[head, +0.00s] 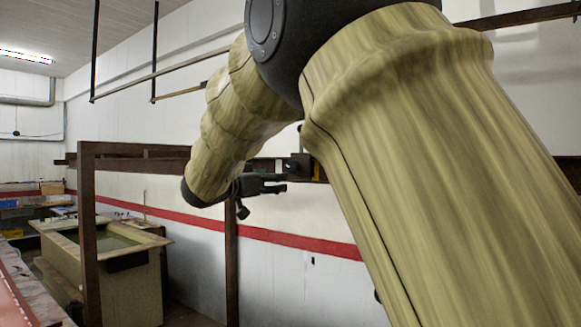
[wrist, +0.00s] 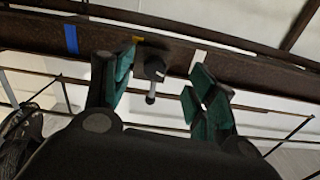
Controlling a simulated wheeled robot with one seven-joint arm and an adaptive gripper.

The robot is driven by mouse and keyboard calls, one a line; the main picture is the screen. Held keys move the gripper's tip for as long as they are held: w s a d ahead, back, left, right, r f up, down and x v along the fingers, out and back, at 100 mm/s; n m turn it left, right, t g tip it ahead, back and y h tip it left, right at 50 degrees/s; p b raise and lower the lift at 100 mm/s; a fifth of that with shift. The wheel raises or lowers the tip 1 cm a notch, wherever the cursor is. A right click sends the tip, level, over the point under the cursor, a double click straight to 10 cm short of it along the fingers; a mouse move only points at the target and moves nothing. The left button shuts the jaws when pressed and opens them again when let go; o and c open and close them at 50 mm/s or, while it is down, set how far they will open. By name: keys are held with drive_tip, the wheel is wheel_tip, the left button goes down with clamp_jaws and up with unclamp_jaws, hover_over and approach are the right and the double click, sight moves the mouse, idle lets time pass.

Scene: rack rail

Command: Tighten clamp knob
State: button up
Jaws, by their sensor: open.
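The clamp knob (wrist: 153,68) is a dark round knob with a pale stem and a dark end below it. In the wrist view it shows in front of the brown rail, between my gripper's fingers. My gripper (wrist: 161,76) is open, with green pads on either side of the knob; I see no contact. In the head view my gripper (head: 283,183) is at the end of my arm, beside a dark clamp block (head: 299,165) on the rail. The knob cannot be made out clearly there, and my arm hides part of the rail.
The brown rail (wrist: 240,67) carries blue tape (wrist: 71,39), a white strip (wrist: 197,60) and a small yellow mark (wrist: 138,39). In the head view, a rusty upright frame (head: 88,240) and a tank (head: 130,280) stand at the left. A white wall with a red stripe (head: 300,241) is behind.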

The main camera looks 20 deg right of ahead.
sight(291, 170)
drive_tip(key=shift+m, duration=0.3)
drive_tip(key=w+d+r+p, duration=0.1)
drive_tip(key=d, duration=0.1)
drive_tip(key=w+d+r+p, duration=0.1)
drive_tip(key=w+d+p, duration=0.1)
drive_tip(key=w+d+r+p, duration=0.1)
drive_tip(key=w+d, duration=0.1)
drive_tip(key=shift+d+p, duration=0.35)
drive_tip(key=shift+p, duration=0.05)
drive_tip(key=shift+x, duration=0.9)
drive_tip(key=shift+f, duration=0.1)
drive_tip(key=c, duration=1)
